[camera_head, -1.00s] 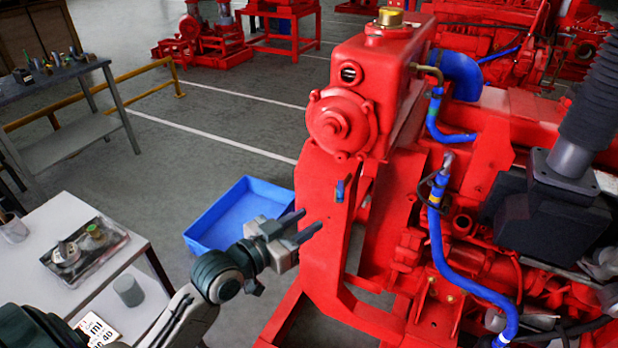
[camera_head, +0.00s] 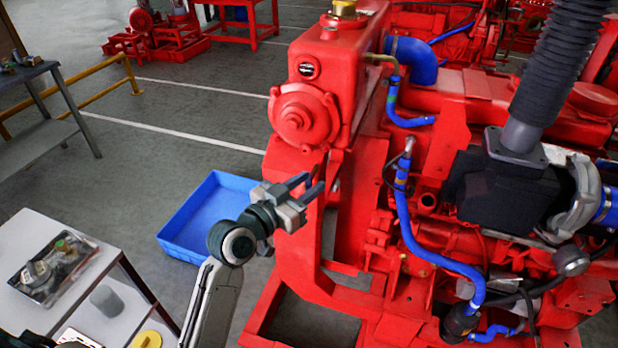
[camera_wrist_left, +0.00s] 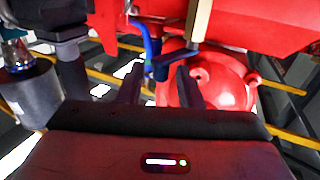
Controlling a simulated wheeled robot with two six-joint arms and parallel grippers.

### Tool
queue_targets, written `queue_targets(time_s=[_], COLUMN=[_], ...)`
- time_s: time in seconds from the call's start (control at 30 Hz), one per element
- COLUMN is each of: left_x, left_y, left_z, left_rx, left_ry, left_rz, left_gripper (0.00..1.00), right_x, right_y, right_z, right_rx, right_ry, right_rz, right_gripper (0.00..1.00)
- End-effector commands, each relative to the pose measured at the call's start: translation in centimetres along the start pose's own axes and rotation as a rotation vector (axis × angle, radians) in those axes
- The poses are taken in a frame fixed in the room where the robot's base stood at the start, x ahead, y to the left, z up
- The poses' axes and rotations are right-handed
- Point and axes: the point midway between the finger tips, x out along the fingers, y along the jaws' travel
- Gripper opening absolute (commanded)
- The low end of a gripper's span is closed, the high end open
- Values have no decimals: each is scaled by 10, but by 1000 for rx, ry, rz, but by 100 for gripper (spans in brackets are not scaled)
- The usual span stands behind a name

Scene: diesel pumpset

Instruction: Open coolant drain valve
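My left gripper (camera_head: 310,185) is open and empty, at the front of the red engine (camera_head: 300,125), below its round front cover. In the left wrist view a small dark blue valve handle (camera_wrist_left: 160,68) shows close to the gap between the open fingertips (camera_wrist_left: 158,84). It sits by the end of a brass-coloured stem (camera_wrist_left: 200,22). I cannot tell whether the fingers touch it. In the head view the handle is hidden or too small to make out at the gripper. My right gripper is not in view.
A blue tray (camera_head: 170,240) lies on the floor left of the engine. Blue hoses (camera_head: 405,215) run along the engine's side. The floor behind the tray is clear.

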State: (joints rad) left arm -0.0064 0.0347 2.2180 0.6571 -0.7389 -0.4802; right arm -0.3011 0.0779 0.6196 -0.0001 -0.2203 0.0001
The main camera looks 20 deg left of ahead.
Motion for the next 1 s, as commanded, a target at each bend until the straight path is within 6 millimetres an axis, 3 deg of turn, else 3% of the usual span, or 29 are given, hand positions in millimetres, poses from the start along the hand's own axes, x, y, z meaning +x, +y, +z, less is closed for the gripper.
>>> queue_targets(time_s=[0.4,0.57,0.77,1.0], left_x=[10,10,9,7], left_y=[0,0,0,-6], left_z=[0,0,2,7], left_rx=[0,0,1,7], left_ry=[0,0,0,2], left_rz=[0,0,8,119], left_gripper=[33,1,0,0], right_x=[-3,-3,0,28], right_y=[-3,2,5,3], right_z=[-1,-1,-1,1], right_rx=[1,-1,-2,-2], right_ry=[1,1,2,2], right_rz=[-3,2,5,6], right_gripper=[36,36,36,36])
